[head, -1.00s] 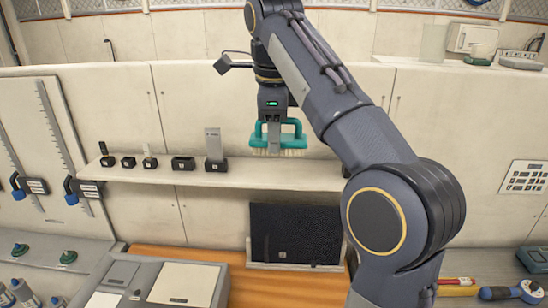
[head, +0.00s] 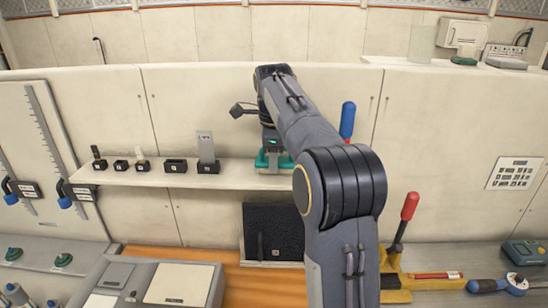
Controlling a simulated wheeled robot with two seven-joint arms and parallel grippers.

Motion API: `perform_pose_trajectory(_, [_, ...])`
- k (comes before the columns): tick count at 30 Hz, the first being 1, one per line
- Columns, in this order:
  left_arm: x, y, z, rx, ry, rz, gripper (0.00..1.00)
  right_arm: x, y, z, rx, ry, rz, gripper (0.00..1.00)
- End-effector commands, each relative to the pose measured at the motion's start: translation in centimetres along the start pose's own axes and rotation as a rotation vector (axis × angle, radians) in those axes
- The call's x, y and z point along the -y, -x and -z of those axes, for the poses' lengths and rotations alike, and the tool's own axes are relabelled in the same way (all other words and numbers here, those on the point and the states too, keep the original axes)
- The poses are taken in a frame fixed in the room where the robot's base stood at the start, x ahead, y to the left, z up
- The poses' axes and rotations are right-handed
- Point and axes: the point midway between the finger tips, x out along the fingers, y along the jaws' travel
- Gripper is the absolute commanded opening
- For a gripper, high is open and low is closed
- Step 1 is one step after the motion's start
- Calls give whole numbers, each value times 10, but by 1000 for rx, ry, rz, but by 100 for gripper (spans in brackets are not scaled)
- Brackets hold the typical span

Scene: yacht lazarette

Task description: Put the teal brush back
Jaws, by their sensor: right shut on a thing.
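The teal brush (head: 263,160) is at the right part of the wall shelf (head: 230,178), just to the right of the small black holders. My right gripper (head: 271,151) is shut on it from above. The brush's pale bristles are at the height of the shelf top; I cannot tell whether they touch it. My right arm hides the brush's right side and the shelf's right end. My left gripper is not in view.
Several small black holders (head: 175,166) stand on the shelf, one with a grey plate (head: 205,147). Below are a black panel (head: 273,232) and a grey case (head: 160,283). A red-handled tool (head: 409,206) and a blue-handled one (head: 347,120) stand right of my arm.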

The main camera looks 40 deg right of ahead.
Motion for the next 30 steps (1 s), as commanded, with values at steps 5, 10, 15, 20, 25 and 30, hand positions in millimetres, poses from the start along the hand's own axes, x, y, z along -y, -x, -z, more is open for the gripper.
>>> perform_pose_trajectory(5, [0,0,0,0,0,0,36,-1,-4,0,1,0,2,24])
perform_pose_trajectory(10, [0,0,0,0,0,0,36,-1,-4,0,1,0,2,44])
perform_pose_trajectory(15, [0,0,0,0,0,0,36,-1,-4,0,1,0,2,64])
perform_pose_trajectory(20, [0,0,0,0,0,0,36,-1,-4,0,1,0,2,64])
perform_pose_trajectory(25, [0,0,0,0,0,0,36,0,0,0,1,0,4,64])
perform_pose_trajectory(30, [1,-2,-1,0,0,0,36,0,22,0,2,0,8,64])
